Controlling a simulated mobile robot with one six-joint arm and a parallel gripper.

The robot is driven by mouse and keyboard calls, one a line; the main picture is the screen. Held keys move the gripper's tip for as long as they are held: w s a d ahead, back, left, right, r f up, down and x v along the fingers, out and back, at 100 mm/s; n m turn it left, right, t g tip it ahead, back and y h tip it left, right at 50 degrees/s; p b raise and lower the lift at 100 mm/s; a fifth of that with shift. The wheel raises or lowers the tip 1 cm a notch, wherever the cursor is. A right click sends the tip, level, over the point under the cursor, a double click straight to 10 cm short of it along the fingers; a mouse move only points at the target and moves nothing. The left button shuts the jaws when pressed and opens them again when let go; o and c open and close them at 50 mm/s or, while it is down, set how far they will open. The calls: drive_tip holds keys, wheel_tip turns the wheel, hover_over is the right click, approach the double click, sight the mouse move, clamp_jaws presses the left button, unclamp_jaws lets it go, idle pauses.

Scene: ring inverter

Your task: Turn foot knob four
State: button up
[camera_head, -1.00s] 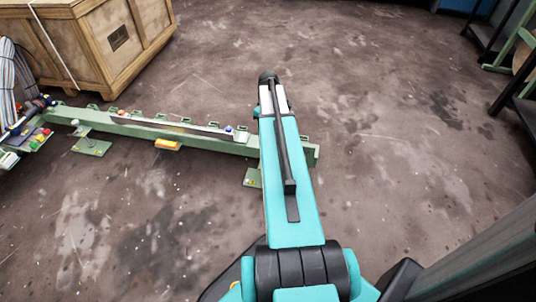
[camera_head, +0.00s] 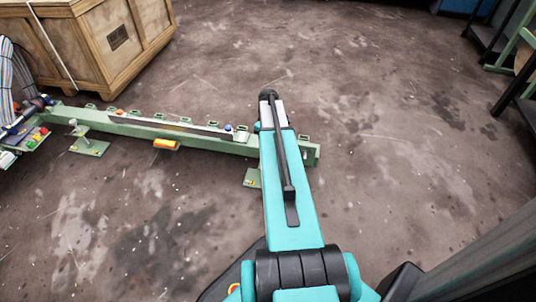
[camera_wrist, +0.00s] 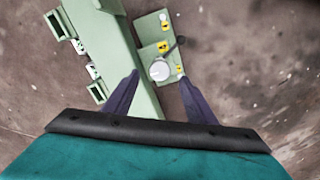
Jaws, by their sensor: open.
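In the wrist view a pale round knob (camera_wrist: 160,70) stands on a green foot plate (camera_wrist: 147,30) beside the green beam (camera_wrist: 137,95). Yellow labels are on the plate; I cannot read a number on them. My gripper (camera_wrist: 161,80) is open, with its two dark fingers spread on either side of the knob in the picture. I cannot tell the height between the fingertips and the knob. In the head view the beam (camera_head: 200,140) runs across the left, and a foot plate (camera_head: 252,179) shows at its right end, partly behind my arm. My gripper is hidden there.
A wooden crate (camera_head: 100,45) stands behind the beam at the upper left. Cables and a small panel (camera_head: 38,137) are at the beam's left end. A dark-framed rack (camera_head: 518,95) stands at the right. The floor between is clear.

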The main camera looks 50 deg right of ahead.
drive_tip(key=shift+f+b, duration=0.8)
drive_tip(key=shift+f, duration=1.9)
drive_tip(key=shift+c, duration=0.4)
